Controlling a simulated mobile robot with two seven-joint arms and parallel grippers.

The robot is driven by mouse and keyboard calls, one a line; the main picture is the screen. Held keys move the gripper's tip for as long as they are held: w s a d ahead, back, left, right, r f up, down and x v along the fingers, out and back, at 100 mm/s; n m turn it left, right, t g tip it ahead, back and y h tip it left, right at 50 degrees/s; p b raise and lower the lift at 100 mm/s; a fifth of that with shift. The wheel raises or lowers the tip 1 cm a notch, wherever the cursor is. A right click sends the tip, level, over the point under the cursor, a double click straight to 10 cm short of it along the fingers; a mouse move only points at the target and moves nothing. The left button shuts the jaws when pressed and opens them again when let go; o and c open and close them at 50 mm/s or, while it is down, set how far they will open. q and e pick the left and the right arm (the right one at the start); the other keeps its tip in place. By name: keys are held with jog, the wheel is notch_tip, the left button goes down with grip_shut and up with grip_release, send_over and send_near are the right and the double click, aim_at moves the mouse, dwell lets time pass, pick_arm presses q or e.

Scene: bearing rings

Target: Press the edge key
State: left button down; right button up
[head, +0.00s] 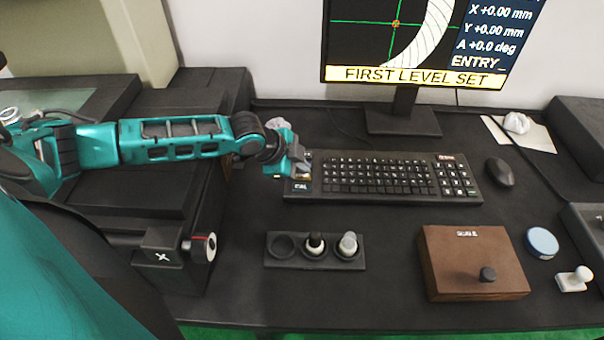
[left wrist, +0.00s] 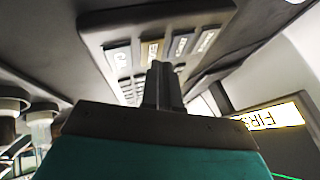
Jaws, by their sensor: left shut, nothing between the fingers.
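The black keyboard (head: 390,198) lies on the bench below the monitor. At its left end is a column of larger keys, and a pale key marked CAL (head: 300,186) shows at the near corner. My left gripper (head: 302,166) is shut and empty over this column and hides part of it. In the left wrist view the shut fingertips (left wrist: 160,72) are at the yellowish key (left wrist: 152,51), one of several labelled keys in a row. Its label is too blurred to read surely, and I cannot tell whether the fingers touch it. My right gripper is not in view.
The monitor (head: 415,76) shows an arc, zero readings and FIRST LEVEL SET. A mouse (head: 500,172) is right of the keyboard. A black holder (head: 273,262) with two plugs, a wooden box (head: 450,283) and a blue disc (head: 541,242) stand in front.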

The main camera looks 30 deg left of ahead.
aim_at(300, 176)
pick_arm(q)
jog(key=shift+f, duration=0.35)
dwell(0.7)
jog(key=shift+r+p, duration=0.8)
jog(key=shift+p, duration=0.2)
notch_tip(300, 176, up, 3)
jog(key=p, duration=0.3)
jog(key=shift+r+p, duration=0.9)
jog(key=shift+r, duration=0.15)
